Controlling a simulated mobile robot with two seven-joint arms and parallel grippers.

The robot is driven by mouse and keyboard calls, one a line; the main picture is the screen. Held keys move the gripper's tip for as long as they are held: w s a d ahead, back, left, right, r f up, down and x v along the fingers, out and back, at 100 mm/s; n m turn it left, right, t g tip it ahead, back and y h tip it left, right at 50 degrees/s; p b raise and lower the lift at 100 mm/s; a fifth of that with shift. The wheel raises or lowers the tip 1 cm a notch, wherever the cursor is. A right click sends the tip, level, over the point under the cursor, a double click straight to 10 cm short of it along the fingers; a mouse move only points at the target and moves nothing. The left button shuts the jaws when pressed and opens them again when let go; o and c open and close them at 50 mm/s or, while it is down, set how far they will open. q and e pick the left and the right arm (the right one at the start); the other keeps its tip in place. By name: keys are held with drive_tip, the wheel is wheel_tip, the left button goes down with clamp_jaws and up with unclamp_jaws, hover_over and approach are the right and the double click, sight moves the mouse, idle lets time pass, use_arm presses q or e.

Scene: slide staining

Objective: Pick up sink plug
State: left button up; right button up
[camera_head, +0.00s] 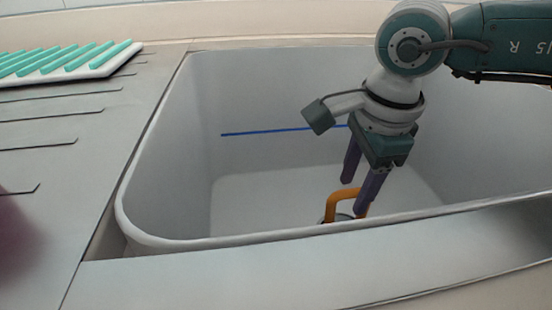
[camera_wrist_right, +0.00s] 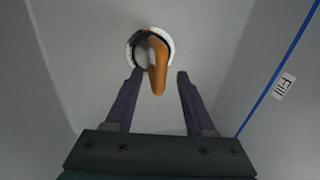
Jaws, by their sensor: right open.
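The sink plug (camera_head: 334,203) has an orange looped handle and sits at the bottom of the sink; its lower part is partly hidden by the sink's front rim in the head view. In the right wrist view the orange handle (camera_wrist_right: 157,66) rises from a round dark and white base. My right gripper (camera_head: 355,197) reaches down into the sink, its two purple fingers apart and empty. In the right wrist view the fingers (camera_wrist_right: 158,74) lie left and right of the handle's near end, with gaps on both sides. My left gripper is not in view.
The deep white sink (camera_head: 270,100) has walls around my right gripper and a raised front rim. A blue line (camera_head: 270,131) marks its wall, with a "Fill" label (camera_wrist_right: 284,86). A ribbed drainboard (camera_head: 60,130) and a white rack with teal bars (camera_head: 75,67) lie left.

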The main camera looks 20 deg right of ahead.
clamp_jaws()
idle(0.4)
idle(1.0)
